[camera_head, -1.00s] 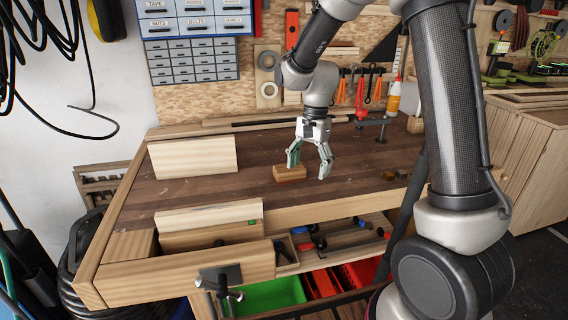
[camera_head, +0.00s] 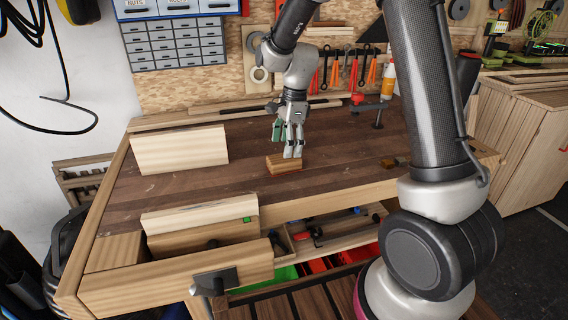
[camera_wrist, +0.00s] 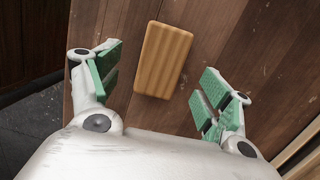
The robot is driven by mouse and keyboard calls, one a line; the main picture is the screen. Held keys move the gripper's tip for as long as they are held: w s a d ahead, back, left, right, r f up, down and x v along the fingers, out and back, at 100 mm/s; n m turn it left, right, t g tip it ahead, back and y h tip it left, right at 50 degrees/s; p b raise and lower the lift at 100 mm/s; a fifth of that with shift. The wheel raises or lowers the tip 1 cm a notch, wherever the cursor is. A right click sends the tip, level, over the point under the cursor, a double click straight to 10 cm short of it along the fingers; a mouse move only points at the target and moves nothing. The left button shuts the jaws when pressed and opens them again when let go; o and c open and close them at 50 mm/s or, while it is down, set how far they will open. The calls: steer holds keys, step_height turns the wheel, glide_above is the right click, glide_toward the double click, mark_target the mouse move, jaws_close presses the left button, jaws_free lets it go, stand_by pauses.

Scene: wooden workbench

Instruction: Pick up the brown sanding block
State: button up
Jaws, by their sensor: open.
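The brown sanding block (camera_head: 284,164) lies flat on the workbench top, near its middle. In the wrist view the block (camera_wrist: 163,60) lies ahead of and between the two open fingers, nearer the left one, with clear gaps on both sides. My gripper (camera_head: 288,148) hangs over the block in the head view, fingers pointing down, and covers part of the block's far side. In the wrist view my gripper (camera_wrist: 163,98) shows green pads, spread apart and empty. The head view does not show clearly how high the fingertips are above the block.
A pale wooden board (camera_head: 180,150) stands on the bench to the left. A wooden vise (camera_head: 200,215) is at the front left. A clamp (camera_head: 378,108) stands at the back right. A small brown piece (camera_head: 388,162) lies to the right. The bench around the block is clear.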

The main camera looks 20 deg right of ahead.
steer(key=f, duration=0.5)
steer(key=shift+w+a+f, duration=0.15)
steer(key=shift+a+f, duration=0.15)
steer(key=shift+f, duration=0.05)
steer(key=shift+c, duration=0.4)
steer(key=c, duration=1.1)
step_height(320, 180, up, 10)
steer(key=shift+r, duration=0.1)
